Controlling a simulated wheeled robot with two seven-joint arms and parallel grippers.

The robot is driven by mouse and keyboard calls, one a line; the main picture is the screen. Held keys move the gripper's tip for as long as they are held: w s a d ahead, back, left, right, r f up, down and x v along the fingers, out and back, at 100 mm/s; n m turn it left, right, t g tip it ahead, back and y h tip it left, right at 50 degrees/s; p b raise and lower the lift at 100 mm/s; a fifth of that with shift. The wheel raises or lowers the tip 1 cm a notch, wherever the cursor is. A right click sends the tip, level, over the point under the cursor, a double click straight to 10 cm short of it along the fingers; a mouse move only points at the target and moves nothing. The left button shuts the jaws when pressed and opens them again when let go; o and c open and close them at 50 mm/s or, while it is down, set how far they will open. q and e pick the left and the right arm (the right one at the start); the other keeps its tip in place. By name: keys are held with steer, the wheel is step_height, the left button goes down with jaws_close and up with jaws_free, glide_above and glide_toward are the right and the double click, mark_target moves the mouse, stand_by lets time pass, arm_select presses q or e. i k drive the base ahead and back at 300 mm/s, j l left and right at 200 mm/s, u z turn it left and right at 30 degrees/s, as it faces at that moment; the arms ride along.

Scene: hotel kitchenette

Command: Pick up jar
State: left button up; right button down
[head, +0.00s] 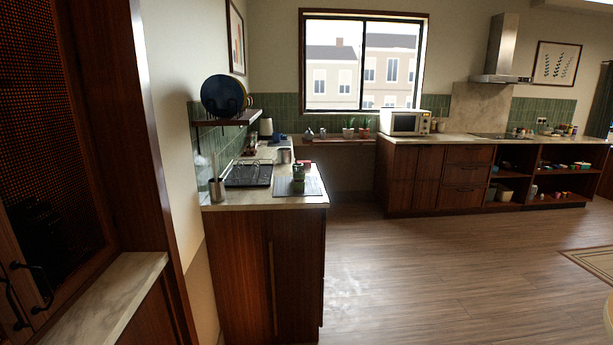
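A small greenish container with a darker top (298,173), possibly the jar, stands upright near the right end of the near counter (255,201). It is too small to tell for certain. Other small containers stand further off on the shelves at the right, too small to identify. Neither of my grippers is in the head view.
A black dish rack (249,175), a utensil holder (217,190) and a grey mat (311,187) are on the near counter. A wooden cabinet (60,150) stands close at the left. A microwave (405,122) sits on the far counter. The wooden floor (440,265) is clear.

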mark_target(299, 172)
steer(key=i+z, duration=0.25)
steer(key=i, duration=2.7)
